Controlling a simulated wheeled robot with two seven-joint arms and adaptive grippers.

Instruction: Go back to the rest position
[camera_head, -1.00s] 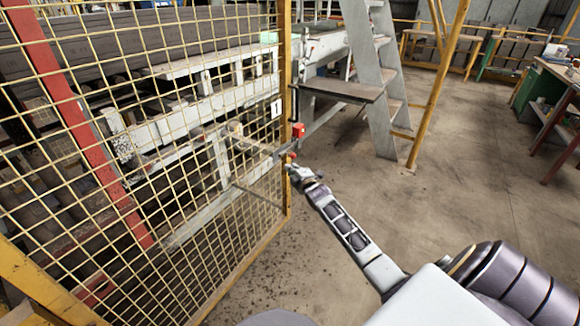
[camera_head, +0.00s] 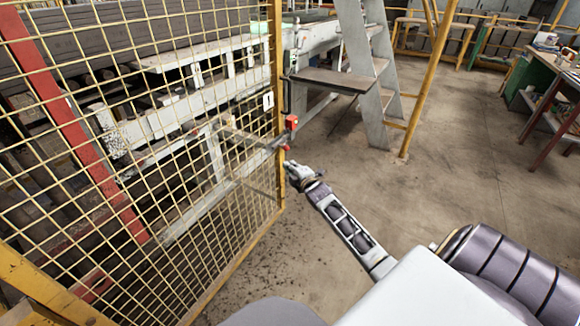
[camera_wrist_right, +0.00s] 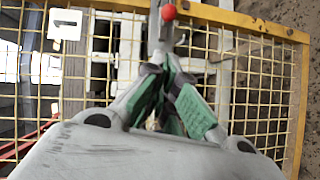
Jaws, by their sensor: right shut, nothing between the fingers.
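My right gripper (camera_head: 289,167) is at the end of my right arm, close to the yellow post at the edge of the mesh gate (camera_head: 282,120). In the right wrist view my right gripper (camera_wrist_right: 165,95) is shut, its green finger pads together with nothing between them. A red knob (camera_wrist_right: 168,12) on a grey bar lies just beyond the fingertips. I cannot tell whether the gripper touches the gate. My left gripper is not in view.
The yellow mesh gate fills the left, with grey machinery (camera_head: 190,110) behind it. A grey ladder (camera_head: 360,70) and a slanted yellow post (camera_head: 432,80) stand beyond my right arm. A green workbench (camera_head: 545,80) is at the right. The floor (camera_head: 470,170) between is clear.

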